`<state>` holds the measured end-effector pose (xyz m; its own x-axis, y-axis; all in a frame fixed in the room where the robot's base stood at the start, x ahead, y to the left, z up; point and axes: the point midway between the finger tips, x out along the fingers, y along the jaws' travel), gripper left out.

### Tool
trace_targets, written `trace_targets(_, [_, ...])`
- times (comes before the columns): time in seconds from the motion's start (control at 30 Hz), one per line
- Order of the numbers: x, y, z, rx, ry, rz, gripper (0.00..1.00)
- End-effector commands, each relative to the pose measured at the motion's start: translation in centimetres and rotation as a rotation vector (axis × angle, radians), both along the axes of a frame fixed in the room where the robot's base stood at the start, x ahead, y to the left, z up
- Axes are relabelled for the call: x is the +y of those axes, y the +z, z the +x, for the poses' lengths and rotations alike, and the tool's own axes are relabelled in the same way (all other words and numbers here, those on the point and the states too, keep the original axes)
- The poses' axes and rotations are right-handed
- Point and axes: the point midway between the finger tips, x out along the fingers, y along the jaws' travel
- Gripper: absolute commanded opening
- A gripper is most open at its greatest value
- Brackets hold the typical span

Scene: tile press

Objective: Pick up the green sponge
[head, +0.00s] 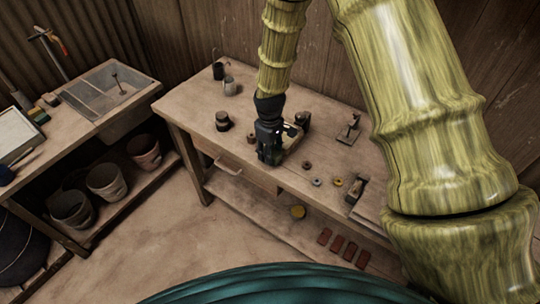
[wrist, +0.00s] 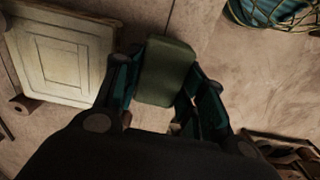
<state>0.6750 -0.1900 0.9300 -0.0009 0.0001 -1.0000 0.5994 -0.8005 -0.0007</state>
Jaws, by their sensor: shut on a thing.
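The green sponge (wrist: 167,72) is a plain rounded block. It sits between the two fingers of my gripper (wrist: 164,84) in the wrist view, and the fingers are shut on it from both sides. In the head view my gripper (head: 270,152) points down at the front edge of the wooden workbench (head: 322,150). The sponge is hard to make out there against the dark fingers. I cannot tell how high it is above the bench.
Dark and yellow rings (head: 337,182) and a metal tool (head: 356,188) lie right of my gripper. Red tiles (head: 337,246) lie on the lower shelf. A cream panel (wrist: 65,60) shows in the wrist view.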

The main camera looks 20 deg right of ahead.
Motion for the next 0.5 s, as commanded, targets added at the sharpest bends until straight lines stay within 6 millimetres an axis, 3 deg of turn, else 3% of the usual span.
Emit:
trace_targets(0.17, [0.0, 1.6, 0.1, -0.004, 0.001, 0.0, 0.24])
trace_targets(0.5, [-1.0, 2.0, -6.8, 0.001, 0.0, -0.001, 0.24])
